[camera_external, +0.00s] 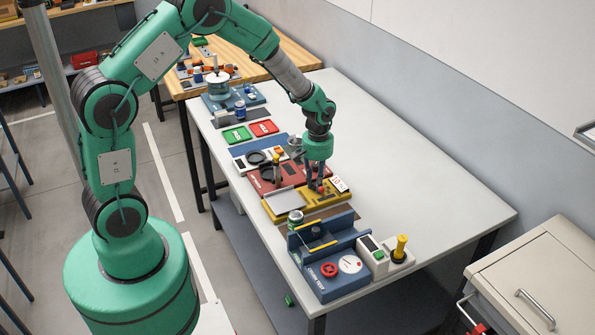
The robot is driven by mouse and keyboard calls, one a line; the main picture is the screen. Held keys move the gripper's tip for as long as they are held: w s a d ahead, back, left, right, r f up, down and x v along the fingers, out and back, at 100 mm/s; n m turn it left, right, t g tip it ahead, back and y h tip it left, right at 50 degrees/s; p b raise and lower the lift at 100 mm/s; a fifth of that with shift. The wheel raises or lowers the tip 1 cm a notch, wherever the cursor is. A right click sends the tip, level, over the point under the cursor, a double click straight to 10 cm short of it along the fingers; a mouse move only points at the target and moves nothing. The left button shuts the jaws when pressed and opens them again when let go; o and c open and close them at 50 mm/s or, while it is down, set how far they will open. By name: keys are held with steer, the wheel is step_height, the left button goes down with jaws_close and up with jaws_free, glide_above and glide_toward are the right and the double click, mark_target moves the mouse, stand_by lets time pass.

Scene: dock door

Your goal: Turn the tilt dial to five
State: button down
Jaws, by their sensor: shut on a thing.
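My gripper (318,187) points down over the yellow device (312,208) in the middle of the row on the white table. Its fingers are closed around a small red knob (322,189) at the device's right part, which I take to be the tilt dial. The fingers hide part of the knob, and its pointer and scale are too small to read. A white card with red marks (339,184) stands at the device's right end. A silvery pan (286,201) lies on its left part.
A blue test rig (322,288) with a red handwheel and a white dial stands in front. Beside it is a box with a yellow-topped lever (401,247). A dark red device (262,183) sits behind. The white table (430,185) is clear at right.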

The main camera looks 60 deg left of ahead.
steer(key=shift+m+p, duration=0.45)
steer(key=shift+m, duration=1.05)
steer(key=c, duration=1.5)
jaws_free()
steer(key=shift+c, duration=0.2)
